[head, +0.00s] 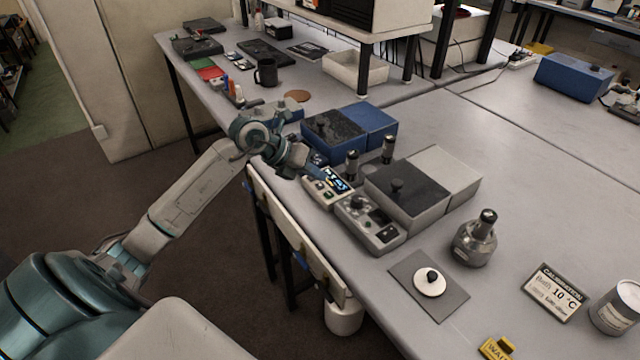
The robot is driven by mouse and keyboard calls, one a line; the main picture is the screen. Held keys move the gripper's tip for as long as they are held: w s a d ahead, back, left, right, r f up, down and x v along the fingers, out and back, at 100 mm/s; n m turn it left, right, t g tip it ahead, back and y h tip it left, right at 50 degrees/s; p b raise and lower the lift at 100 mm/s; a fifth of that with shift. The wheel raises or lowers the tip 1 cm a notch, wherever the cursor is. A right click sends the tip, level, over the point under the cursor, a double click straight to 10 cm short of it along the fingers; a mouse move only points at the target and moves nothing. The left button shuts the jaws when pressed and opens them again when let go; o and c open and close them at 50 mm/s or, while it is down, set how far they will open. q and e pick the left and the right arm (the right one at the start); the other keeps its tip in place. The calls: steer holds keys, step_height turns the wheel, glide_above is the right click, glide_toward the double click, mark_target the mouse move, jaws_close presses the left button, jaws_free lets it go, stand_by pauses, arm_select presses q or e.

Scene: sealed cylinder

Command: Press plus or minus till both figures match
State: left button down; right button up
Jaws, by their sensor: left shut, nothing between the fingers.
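A small pale control box (322,198) with a lit display (338,179) stands at the table's near edge. Its figures are too small to read for sure. Small buttons (320,186) sit on its face, partly hard to make out. A card (555,292) headed "Calibration" stands at the right and reads "Bath 10 °C". My left gripper (314,171) is shut and empty, its tips close to the box's upper left side. I cannot tell if they touch a button. My right gripper is out of view.
A grey box with a knob (369,226) adjoins the control box. Behind are a dark-topped bath (408,194), a blue box (334,133) and two dark-capped vials (351,164). A flask (475,240) and a white disc on a plate (430,281) stand right.

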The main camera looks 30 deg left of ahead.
arm_select(q)
steer(key=shift+r, duration=0.1)
step_height(320, 180, up, 5)
steer(key=p, duration=0.3)
stand_by(2.6)
step_height(320, 180, up, 4)
steer(key=p, duration=0.4)
steer(key=shift+f+p, duration=0.2)
steer(key=shift+p, duration=0.1)
steer(key=shift+f, duration=0.2)
step_height(320, 180, down, 8)
steer(key=b, duration=0.5)
steer(key=shift+f+b, duration=0.25)
steer(key=shift+b, duration=0.15)
